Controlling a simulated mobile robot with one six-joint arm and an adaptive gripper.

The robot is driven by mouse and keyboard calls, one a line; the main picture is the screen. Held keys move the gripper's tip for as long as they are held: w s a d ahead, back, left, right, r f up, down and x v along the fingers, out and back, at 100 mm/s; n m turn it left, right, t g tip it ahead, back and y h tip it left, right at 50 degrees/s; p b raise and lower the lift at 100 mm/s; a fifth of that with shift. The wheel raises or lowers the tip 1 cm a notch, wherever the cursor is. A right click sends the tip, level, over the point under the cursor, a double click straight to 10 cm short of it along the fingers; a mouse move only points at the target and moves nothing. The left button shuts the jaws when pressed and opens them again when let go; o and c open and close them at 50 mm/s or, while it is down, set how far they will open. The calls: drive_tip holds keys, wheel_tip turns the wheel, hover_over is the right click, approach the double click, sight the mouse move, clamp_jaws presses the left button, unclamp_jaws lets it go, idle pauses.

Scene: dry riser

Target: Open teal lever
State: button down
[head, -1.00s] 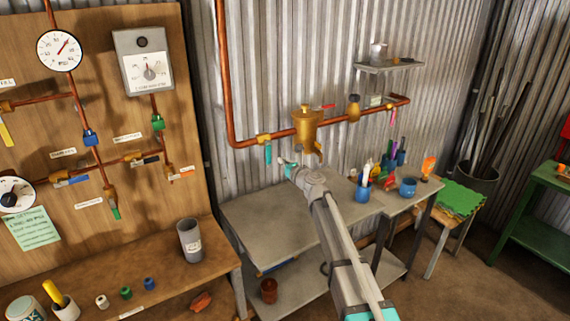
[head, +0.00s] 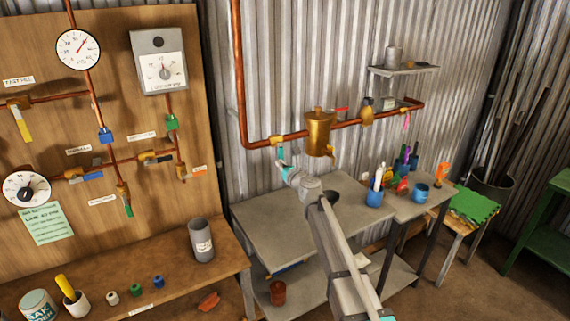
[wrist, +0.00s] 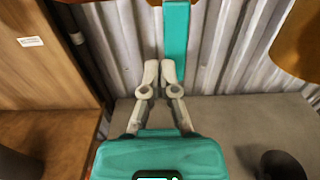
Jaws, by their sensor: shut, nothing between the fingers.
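The teal lever (wrist: 176,45) hangs down from the copper pipe in front of the corrugated wall. In the head view the teal lever (head: 281,153) shows just below a brass valve (head: 277,141), close to the end of my arm. My gripper (wrist: 160,68) is shut and empty, its fingertips at the lower end of the lever in the wrist view. I cannot tell whether they touch it. In the head view my gripper (head: 284,167) is small, and its fingers are hard to make out.
A brass filter body (head: 319,132) hangs on the pipe to the right of the lever. A grey bench (head: 285,212) stands below. A wooden board (head: 60,130) with gauges and valves is at the left. A blue cup (head: 374,198) holds tools at the right.

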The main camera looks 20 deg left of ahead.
drive_tip(key=s+a+r+p, duration=0.3)
drive_tip(key=r+p, duration=0.2)
drive_tip(key=shift+s, duration=0.25)
idle(0.4)
idle(0.4)
drive_tip(key=shift+f+b, duration=0.25)
drive_tip(key=shift+b, duration=0.05)
drive_tip(key=shift+d, duration=0.1)
